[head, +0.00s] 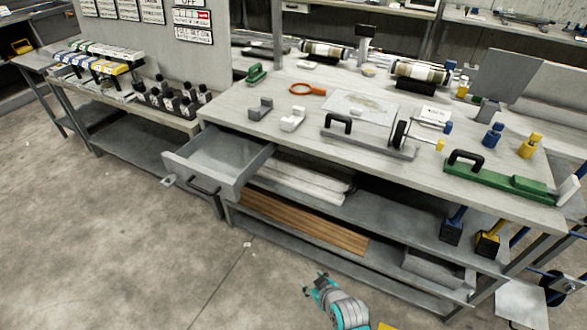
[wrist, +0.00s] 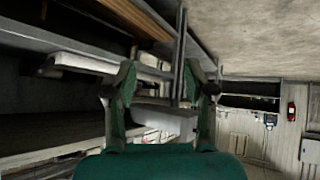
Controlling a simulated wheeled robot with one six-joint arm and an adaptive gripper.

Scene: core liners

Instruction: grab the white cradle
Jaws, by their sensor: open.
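The white cradle (head: 292,119) is a small U-shaped block on the workbench top (head: 237,105), right of a similar grey cradle (head: 261,108). Nothing covers it in the head view. I cannot make it out in the wrist view. My gripper (head: 315,284) is low in front of the bench, over the floor and well apart from the cradle. In the wrist view my gripper (wrist: 160,84) has its two green-padded fingers spread, with nothing held between them.
An open drawer (head: 218,158) juts out below the bench's left front. An orange magnifier (head: 308,89) lies behind the cradle. A grey fixture with a black handle (head: 338,123) stands to its right. Brown boards (head: 305,222) lie on a lower shelf. The floor at left is clear.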

